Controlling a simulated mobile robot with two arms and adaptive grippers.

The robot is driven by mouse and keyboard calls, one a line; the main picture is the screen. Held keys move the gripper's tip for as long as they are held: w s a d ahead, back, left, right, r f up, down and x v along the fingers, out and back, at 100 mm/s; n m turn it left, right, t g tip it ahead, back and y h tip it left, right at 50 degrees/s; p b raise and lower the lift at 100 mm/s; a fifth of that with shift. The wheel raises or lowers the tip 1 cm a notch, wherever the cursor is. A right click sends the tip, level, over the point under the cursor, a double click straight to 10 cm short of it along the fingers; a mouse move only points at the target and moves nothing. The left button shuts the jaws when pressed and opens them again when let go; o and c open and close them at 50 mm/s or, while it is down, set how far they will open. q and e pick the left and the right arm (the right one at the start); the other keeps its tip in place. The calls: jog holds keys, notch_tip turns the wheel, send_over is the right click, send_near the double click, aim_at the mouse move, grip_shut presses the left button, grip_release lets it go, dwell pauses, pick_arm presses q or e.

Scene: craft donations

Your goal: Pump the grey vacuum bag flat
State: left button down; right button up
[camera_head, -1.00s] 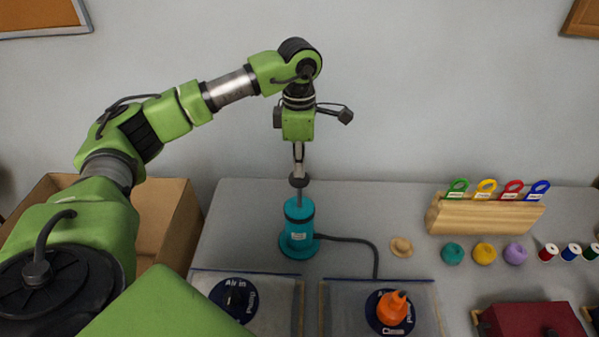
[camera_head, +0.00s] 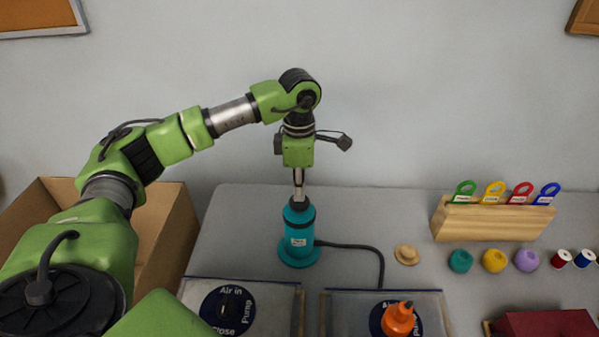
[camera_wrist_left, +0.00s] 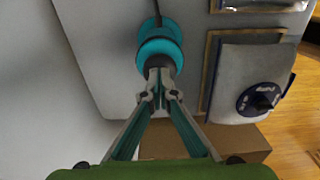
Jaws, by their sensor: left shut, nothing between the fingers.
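A teal hand pump (camera_head: 298,238) stands upright on the table; it also shows in the wrist view (camera_wrist_left: 158,48). My left gripper (camera_head: 298,189) points down at the pump's dark top, shut with nothing between its fingers. Its fingertips show in the wrist view (camera_wrist_left: 160,90) at the pump's top. The pump's plunger is down, with no rod showing below the dark knob. Two greyish bags lie in front: the left bag (camera_head: 275,300) has a dark blue dial (camera_head: 228,310), the right bag (camera_head: 350,308) an orange nozzle (camera_head: 398,319). I cannot tell which is the grey one.
A black hose (camera_head: 355,246) runs from the pump toward the right bag. A tan hat-like piece (camera_head: 407,254), yarn balls (camera_head: 493,261), spools (camera_head: 561,259), a wooden holder (camera_head: 490,222) and a dark red box (camera_head: 545,324) are to the right. A cardboard box (camera_head: 170,235) stands at left.

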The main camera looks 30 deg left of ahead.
pick_arm(q)
notch_tip(320, 180, up, 11)
jog(key=p, duration=0.7)
jog(key=shift+r, duration=0.2)
jog(key=shift+f+b, duration=4)
jog(key=shift+f, duration=1.85)
notch_tip(320, 180, up, 12)
jog(key=p, duration=0.8)
jog(key=shift+f, duration=0.15)
